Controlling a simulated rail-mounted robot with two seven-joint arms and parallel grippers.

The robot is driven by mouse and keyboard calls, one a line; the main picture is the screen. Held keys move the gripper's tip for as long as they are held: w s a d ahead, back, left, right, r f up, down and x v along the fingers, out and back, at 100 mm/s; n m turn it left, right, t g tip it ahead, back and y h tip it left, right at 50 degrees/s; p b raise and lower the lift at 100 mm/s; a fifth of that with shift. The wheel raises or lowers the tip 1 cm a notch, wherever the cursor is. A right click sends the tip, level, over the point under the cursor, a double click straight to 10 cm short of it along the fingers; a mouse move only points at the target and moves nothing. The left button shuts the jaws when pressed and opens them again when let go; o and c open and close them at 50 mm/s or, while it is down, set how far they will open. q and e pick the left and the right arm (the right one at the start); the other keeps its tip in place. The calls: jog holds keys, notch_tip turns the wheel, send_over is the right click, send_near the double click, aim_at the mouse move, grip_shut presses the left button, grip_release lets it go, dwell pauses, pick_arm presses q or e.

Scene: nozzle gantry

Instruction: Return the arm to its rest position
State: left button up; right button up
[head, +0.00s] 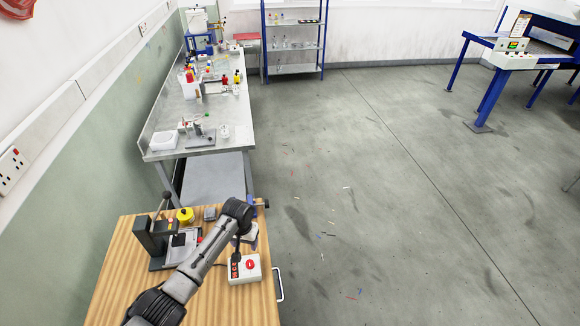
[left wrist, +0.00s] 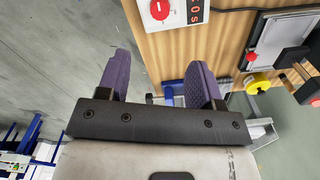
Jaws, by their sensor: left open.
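My left arm (head: 195,265) reaches from the bottom of the head view over the wooden table (head: 120,270). My left gripper (head: 257,203) is near the table's far right corner, partly hidden behind the arm's wrist. My right gripper is in neither view.
A white box with a red button (head: 249,266) sits beside my forearm; it also shows in the left wrist view (left wrist: 160,9). A dark press-like fixture (head: 152,238) and a yellow knob (head: 185,215) stand left. A metal workbench (head: 222,148) lies beyond. Floor at right is open.

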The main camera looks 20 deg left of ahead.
pick_arm(q)
jog(key=w+d+r+m+t+y, duration=0.1)
jog(key=w+d+r+m+t, duration=0.15)
jog(key=r, duration=0.65)
jog(key=w+d+r+m+t+y, duration=0.15)
jog(key=r+t, duration=0.25)
jog(key=r, duration=0.4)
jog(key=s+d+r+m+t+h, duration=0.1)
jog(key=s+d+r+t, duration=0.1)
jog(key=s+d+r, duration=0.3)
jog(key=s+d+h+p, duration=0.1)
jog(key=s+d+p, duration=0.25)
jog(key=s, duration=1.15)
jog(key=s+f+g, duration=0.1)
jog(key=s+f, duration=0.2)
jog(key=s, duration=0.3)
jog(key=s+d+f+g+p, duration=0.1)
jog(key=s+f+g, duration=0.1)
jog(key=s+f, duration=0.2)
jog(key=s+f+g+p, duration=0.1)
jog(key=s+f, duration=0.3)
jog(key=s, duration=0.6)
jog(key=shift+d+g+h, duration=0.35)
jog(key=shift+d+g, duration=0.05)
jog(key=shift+g, duration=0.05)
